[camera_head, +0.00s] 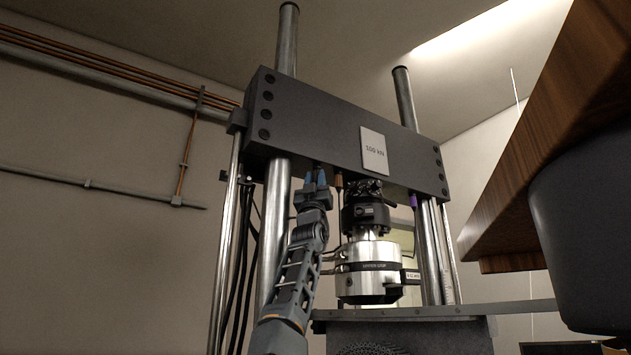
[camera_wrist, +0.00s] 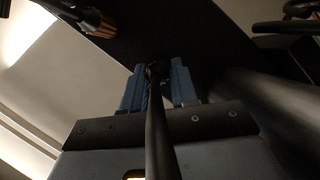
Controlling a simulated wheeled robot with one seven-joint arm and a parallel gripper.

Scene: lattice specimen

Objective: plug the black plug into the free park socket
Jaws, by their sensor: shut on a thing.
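My gripper (camera_head: 316,180) points up, with its blue fingertips close below the underside of the dark crosshead (camera_head: 310,115). In the wrist view my gripper (camera_wrist: 158,88) is shut on the black plug (camera_wrist: 157,69), which shows between the blue fingers. Its thick black cable (camera_wrist: 158,135) runs from the plug down toward the camera. In the head view the plug is hidden by the fingers. The plug's tip is too dark to tell whether it is in a socket or just below one. No free park socket can be made out.
A brown plug (camera_head: 338,181) hangs from the crosshead just right of my gripper; a ribbed copper-coloured one (camera_wrist: 93,20) shows in the wrist view. A purple plug (camera_head: 413,200) is farther right. Steel columns (camera_head: 275,200) and the load-cell stack (camera_head: 368,262) stand close by.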

